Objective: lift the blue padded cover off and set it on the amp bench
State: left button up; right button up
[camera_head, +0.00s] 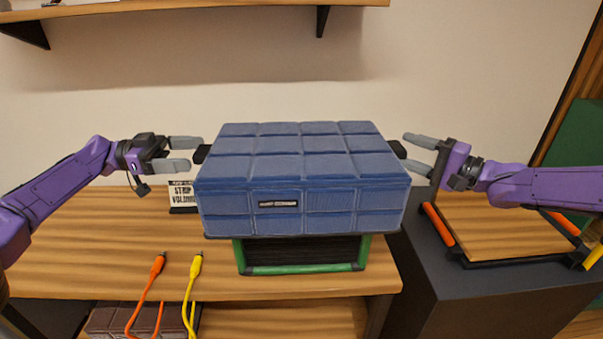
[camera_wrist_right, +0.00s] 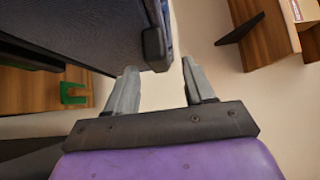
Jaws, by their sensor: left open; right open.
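The blue padded cover (camera_head: 300,165) is a quilted box shape with a small dark label on its front. It sits over a green-framed amp (camera_head: 305,268) with a dark front, whose lower part shows beneath it. Dark tabs stick out at the cover's left (camera_head: 201,154) and right (camera_head: 398,149) sides. My left gripper (camera_head: 192,154) is open, its fingertips close to the left tab. My right gripper (camera_head: 412,143) is open, its fingertips close to the right tab. In the right wrist view the dark tab (camera_wrist_right: 153,43) lies just beyond the open fingers (camera_wrist_right: 158,75); nothing is between them.
The wooden bench (camera_head: 60,240) carries the amp. Orange (camera_head: 158,265) and yellow (camera_head: 196,266) cables rise at the front. A wooden-topped stand (camera_head: 505,232) with orange edging is at right. A shelf (camera_head: 190,12) hangs above.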

pick_arm(q)
jog(key=shift+d, duration=0.95)
pick_arm(e)
jog(key=shift+x, duration=1)
pick_arm(q)
jog(key=shift+c, duration=0.3)
pick_arm(e)
jog(key=shift+c, duration=0.3)
pick_arm(q)
jog(key=c, duration=1)
pick_arm(e)
grip_shut()
pick_arm(q)
grip_shut()
jog(key=shift+w+r, duration=0.1)
